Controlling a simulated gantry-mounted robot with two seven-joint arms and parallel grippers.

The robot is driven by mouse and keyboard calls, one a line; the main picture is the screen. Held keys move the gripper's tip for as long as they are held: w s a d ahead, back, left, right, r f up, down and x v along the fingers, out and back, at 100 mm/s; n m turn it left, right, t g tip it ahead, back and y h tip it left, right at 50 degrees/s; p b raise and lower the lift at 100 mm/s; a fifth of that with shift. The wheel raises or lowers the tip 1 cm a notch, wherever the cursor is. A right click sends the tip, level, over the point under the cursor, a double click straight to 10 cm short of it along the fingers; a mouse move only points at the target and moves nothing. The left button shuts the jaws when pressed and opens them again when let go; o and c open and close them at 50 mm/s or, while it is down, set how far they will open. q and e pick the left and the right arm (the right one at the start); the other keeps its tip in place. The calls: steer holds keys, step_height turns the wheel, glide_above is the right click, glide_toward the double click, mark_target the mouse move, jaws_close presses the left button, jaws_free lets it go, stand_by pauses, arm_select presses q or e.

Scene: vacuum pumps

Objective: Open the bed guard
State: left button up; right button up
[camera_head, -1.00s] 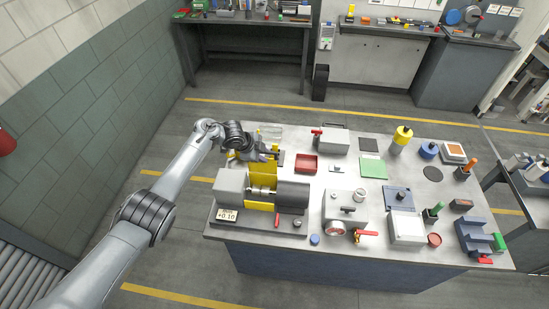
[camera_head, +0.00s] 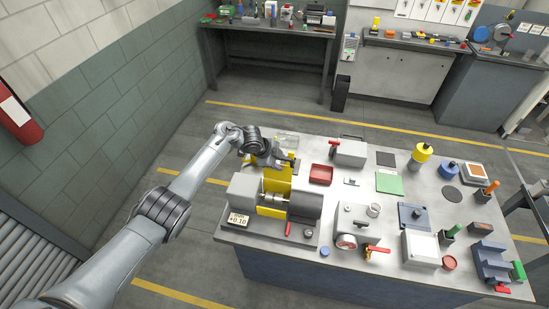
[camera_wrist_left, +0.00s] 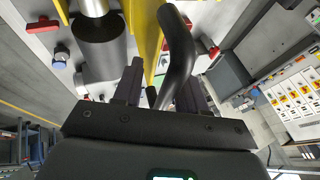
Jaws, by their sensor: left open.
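The bench machine (camera_head: 242,188) stands at the left end of the table, with grey housings, a bright shaft and a yellow bed guard (camera_head: 284,172) behind the shaft. My left gripper (camera_head: 275,163) is at the guard's back upper edge. In the left wrist view, my open left gripper (camera_wrist_left: 160,85) has its two dark fingers on either side of a dark curved handle (camera_wrist_left: 179,48). The yellow guard (camera_wrist_left: 146,25) runs behind that handle. Whether a finger touches the handle I cannot tell. My right gripper is not in view.
A red tray (camera_head: 321,174), a grey box with a red lever (camera_head: 350,152) and a green mat (camera_head: 389,183) lie right of the machine. Several other fixtures fill the table's right side. A readout plate (camera_head: 237,220) and a red handle (camera_head: 288,229) are at the machine's front.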

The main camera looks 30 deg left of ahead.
arm_select(q)
steer(key=shift+s+a+r, duration=0.2)
steer(key=shift+s+r, duration=0.05)
steer(key=shift+r, duration=0.3)
steer(key=v, duration=0.9)
steer(key=shift+s+a, duration=0.1)
steer(key=shift+s, duration=0.05)
